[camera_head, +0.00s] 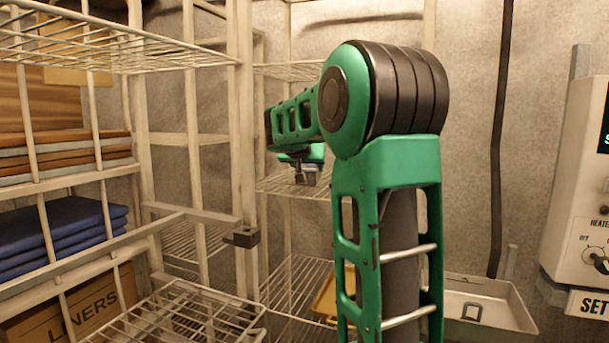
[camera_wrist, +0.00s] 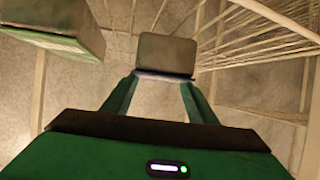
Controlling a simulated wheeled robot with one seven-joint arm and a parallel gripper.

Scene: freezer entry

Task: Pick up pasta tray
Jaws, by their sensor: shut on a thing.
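My gripper (camera_head: 302,164) hangs beyond the elbow of my arm, in front of the back wire rack, in the head view. It is shut on a small grey-brown tray-like thing, which I take for the pasta tray (camera_wrist: 165,53). In the wrist view the tray shows a plain, flat face with rounded corners and a pale lower edge between the fingertips of my gripper (camera_wrist: 163,79). In the head view only a small grey piece of it shows, under the gripper. Its contents are not visible.
Wire shelves (camera_head: 296,187) stand close behind and below the gripper. A yellow tray (camera_head: 325,302) sits low, partly hidden by my arm. A left rack holds folded blue cloths (camera_head: 60,232) and a liners box (camera_head: 75,310). A metal basin (camera_head: 488,303) and control box stand right.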

